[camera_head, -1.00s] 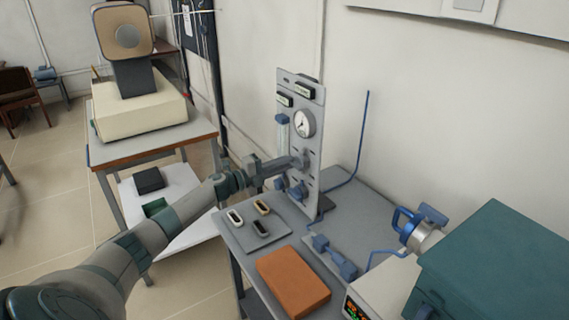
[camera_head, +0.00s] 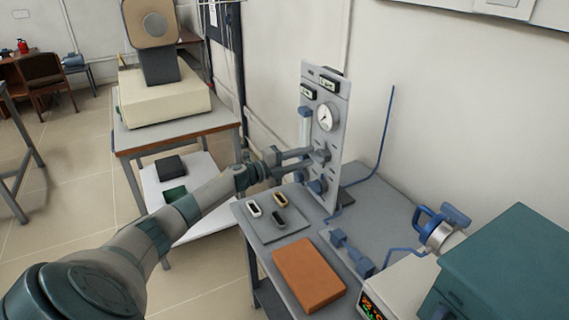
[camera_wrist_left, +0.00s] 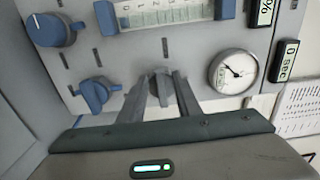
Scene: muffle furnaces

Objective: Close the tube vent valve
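The upright grey gas panel (camera_head: 338,92) stands on the bench and carries several valve knobs. A grey knob (camera_head: 323,156) sits low on the panel and also shows in the left wrist view (camera_wrist_left: 160,88). My left gripper (camera_head: 312,158) is open at the panel, its two fingers (camera_wrist_left: 160,84) apart on either side of this grey knob; firm contact cannot be told. Blue knobs (camera_wrist_left: 95,93) and (camera_wrist_left: 53,30) sit beside it in the wrist view. No readable label shows which knob is the tube vent valve. My right gripper is not in view.
A round gauge (camera_head: 326,116) and a flow tube (camera_head: 305,122) are on the panel. The bench also holds a tray with small items (camera_head: 276,226), an orange block (camera_head: 309,274) and a teal box (camera_head: 510,262). A blue pipe (camera_head: 385,140) rises behind.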

